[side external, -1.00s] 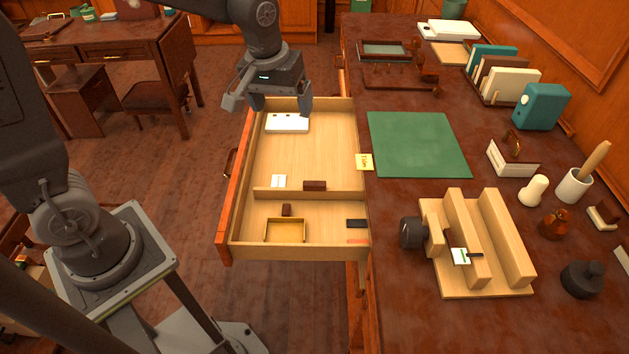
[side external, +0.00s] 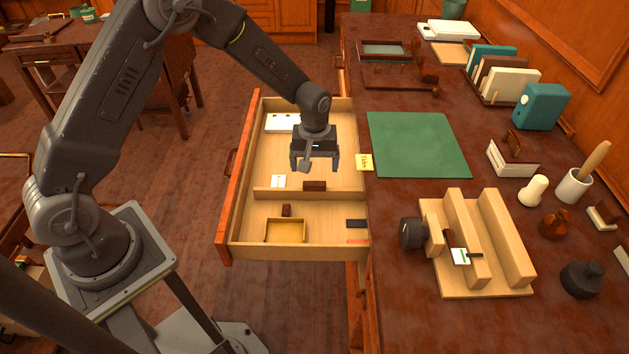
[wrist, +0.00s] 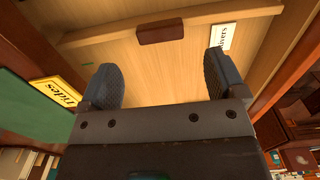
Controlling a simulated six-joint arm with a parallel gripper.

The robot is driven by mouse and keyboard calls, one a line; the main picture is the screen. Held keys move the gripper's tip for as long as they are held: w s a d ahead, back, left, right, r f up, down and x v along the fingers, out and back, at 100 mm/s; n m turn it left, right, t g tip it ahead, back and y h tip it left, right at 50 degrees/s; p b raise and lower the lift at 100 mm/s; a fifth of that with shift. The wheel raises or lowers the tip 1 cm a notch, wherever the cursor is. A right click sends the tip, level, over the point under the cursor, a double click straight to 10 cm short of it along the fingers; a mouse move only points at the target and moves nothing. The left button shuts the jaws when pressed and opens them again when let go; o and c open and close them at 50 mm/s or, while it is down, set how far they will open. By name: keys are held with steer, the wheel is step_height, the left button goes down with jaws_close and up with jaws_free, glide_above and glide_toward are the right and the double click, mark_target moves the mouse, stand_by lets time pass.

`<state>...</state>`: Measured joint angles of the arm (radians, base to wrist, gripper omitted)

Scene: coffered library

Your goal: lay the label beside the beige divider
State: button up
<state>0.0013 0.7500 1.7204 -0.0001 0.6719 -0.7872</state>
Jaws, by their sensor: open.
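My gripper (side external: 315,164) is open and empty above the back part of the open drawer; both fingers show in the wrist view (wrist: 163,80). A yellow label (side external: 365,162) with dark lettering lies at the desk edge beside the drawer, right of my gripper; it shows at left in the wrist view (wrist: 55,93). A white label (side external: 279,181) lies in the drawer close to the pale wood divider (side external: 343,192) that crosses it; its print is partly readable in the wrist view (wrist: 222,37). A brown block (side external: 315,186) is against the divider (wrist: 95,36).
The drawer's front part holds a yellow tray (side external: 285,231), a small brown block (side external: 286,210) and a black piece (side external: 356,223). A white box (side external: 281,122) is at the back. A green mat (side external: 418,143) and a wooden slotted stand (side external: 487,283) occupy the desk to the right.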

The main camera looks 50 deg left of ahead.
mark_target(315, 181)
step_height(315, 181, down, 7)
steer(key=shift+r, duration=0.15)
steer(key=c, duration=1.3)
steer(key=shift+w+a, duration=0.35)
steer(key=o, duration=1.3)
steer(key=shift+r, duration=0.1)
step_height(315, 181, up, 14)
